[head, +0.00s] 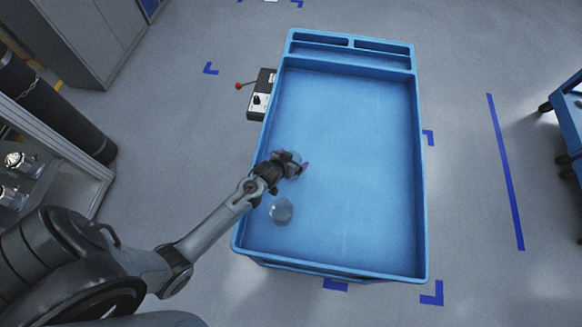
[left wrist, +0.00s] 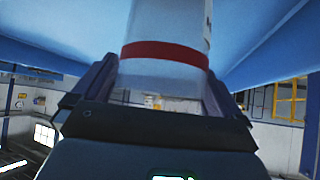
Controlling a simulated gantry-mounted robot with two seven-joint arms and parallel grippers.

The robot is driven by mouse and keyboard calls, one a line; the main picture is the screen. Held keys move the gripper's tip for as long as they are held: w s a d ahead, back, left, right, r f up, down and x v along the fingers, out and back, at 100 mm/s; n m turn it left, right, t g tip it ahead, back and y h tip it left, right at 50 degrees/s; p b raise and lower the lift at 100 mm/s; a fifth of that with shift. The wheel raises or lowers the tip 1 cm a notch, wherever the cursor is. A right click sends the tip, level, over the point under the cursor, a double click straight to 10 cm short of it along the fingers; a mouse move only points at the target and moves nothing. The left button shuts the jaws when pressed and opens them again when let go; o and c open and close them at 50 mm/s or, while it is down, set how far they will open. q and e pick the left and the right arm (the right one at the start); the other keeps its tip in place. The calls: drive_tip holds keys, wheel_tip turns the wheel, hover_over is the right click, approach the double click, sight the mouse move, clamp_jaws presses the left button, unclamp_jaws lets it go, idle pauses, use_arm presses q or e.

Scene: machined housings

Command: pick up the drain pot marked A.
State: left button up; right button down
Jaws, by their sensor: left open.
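My left gripper (head: 299,167) reaches over the blue tray cart (head: 370,150) from the left and is open. In the left wrist view, a white cylinder with a red band (left wrist: 165,52) stands between its two fingers (left wrist: 160,92); it looks like a drain pot. Dark marking shows only at its right edge, so I cannot read a letter. In the head view this pot is mostly hidden by the gripper. A second small, greyish, clear-looking pot (head: 281,209) is on the cart floor just nearer than the gripper; no letter on it is readable. My right gripper is not in view.
The cart has raised walls and narrow compartments (head: 350,50) at its far end. Its right half is empty. A control box with a red-knobbed lever (head: 258,98) is at its left side. Shiny metal parts (head: 22,160) sit on a shelf at far left.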

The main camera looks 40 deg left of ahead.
use_arm(q)
drive_tip(key=shift+w+f, duration=0.3)
drive_tip(key=shift+f, duration=0.05)
drive_tip(key=shift+c, duration=0.5)
drive_tip(key=c, duration=0.8)
drive_tip(key=shift+r, duration=0.1)
